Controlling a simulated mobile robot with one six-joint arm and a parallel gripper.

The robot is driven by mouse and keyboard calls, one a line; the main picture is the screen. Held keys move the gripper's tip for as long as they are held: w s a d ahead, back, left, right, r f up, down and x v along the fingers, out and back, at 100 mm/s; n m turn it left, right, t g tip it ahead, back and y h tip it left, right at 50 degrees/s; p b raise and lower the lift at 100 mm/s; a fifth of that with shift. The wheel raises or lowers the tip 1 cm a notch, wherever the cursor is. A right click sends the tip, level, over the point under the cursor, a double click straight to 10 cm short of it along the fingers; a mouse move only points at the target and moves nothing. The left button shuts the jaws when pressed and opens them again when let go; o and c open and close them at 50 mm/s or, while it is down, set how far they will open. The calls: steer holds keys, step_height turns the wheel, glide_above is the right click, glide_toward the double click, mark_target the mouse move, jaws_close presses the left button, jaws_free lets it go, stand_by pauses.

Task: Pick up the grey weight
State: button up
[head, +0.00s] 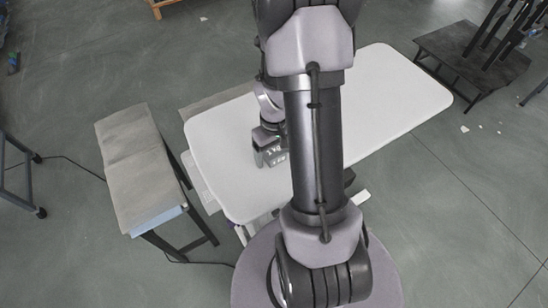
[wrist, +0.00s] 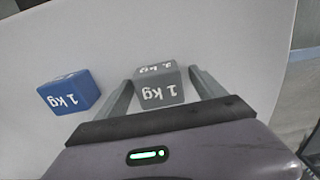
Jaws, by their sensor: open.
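The grey weight (wrist: 158,88), a block marked "1 kg", sits on the white table (wrist: 225,42) in the wrist view. My gripper (wrist: 160,80) is open, with one finger on each side of the grey weight. I cannot tell whether either finger touches it. A blue weight (wrist: 69,92), also marked "1 kg", sits on the table to the left, outside the left finger. In the head view my gripper (head: 270,157) is low over the white table (head: 385,85). My arm covers much of that area, and I cannot clearly make out the weights there.
A bench with a grey cover (head: 137,160) stands left of the table. A dark low platform (head: 470,55) with upright posts is at the back right. The table's far right part is clear. Open floor (head: 450,210) lies to the right.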

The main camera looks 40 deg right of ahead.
steer(key=shift+r, duration=0.15)
steer(key=shift+c, duration=0.9)
jaws_close()
steer(key=shift+d, duration=0.1)
steer(key=shift+w+r, duration=0.1)
